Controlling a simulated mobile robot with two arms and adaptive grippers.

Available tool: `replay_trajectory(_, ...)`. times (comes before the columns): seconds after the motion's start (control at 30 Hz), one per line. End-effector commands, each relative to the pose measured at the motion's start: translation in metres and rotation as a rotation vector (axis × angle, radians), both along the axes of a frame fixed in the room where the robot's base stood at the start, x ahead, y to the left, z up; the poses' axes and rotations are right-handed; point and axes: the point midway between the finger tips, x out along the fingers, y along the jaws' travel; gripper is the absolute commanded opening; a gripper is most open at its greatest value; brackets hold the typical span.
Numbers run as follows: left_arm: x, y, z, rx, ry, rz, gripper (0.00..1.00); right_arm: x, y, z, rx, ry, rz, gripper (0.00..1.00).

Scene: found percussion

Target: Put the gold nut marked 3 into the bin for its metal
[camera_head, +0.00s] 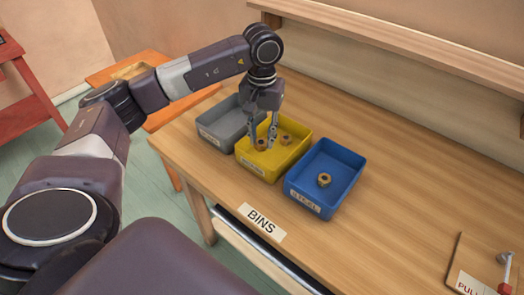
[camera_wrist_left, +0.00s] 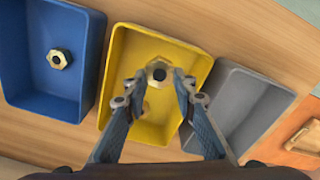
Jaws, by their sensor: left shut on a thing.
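A gold nut (camera_head: 262,144) sits between the fingertips of my left gripper (camera_head: 262,139), which is shut on it inside or just above the yellow bin (camera_head: 301,151). The left wrist view shows this nut (camera_wrist_left: 158,72) between the fingers, with the yellow bin (camera_wrist_left: 196,60) below. Its number is not readable. A second gold nut (camera_head: 286,139) lies in the yellow bin, to the right of the gripper. A third gold nut (camera_head: 325,180) lies in the blue bin (camera_head: 347,158); it also shows in the left wrist view (camera_wrist_left: 59,59). My right gripper is out of view.
A grey bin (camera_head: 218,121) stands left of the yellow one and looks empty. A "BINS" label (camera_head: 261,222) lies at the table's front edge. A board with a red-ended lever (camera_head: 504,258) is at the lower right.

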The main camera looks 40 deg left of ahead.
Motion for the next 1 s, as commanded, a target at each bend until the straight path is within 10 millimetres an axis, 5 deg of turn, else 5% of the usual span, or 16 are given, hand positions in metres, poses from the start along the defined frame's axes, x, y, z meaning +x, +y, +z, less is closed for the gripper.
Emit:
replay_trajectory(0.5,0.000,0.000,-0.065,0.000,0.001,0.001,0.00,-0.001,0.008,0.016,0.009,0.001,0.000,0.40)
replay_trajectory(0.97,0.000,0.000,-0.075,0.000,-0.002,0.000,0.00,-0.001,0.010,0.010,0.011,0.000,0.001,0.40)
replay_trajectory(1.0,0.000,0.000,-0.074,-0.001,-0.001,0.000,0.29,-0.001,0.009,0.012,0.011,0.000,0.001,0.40)
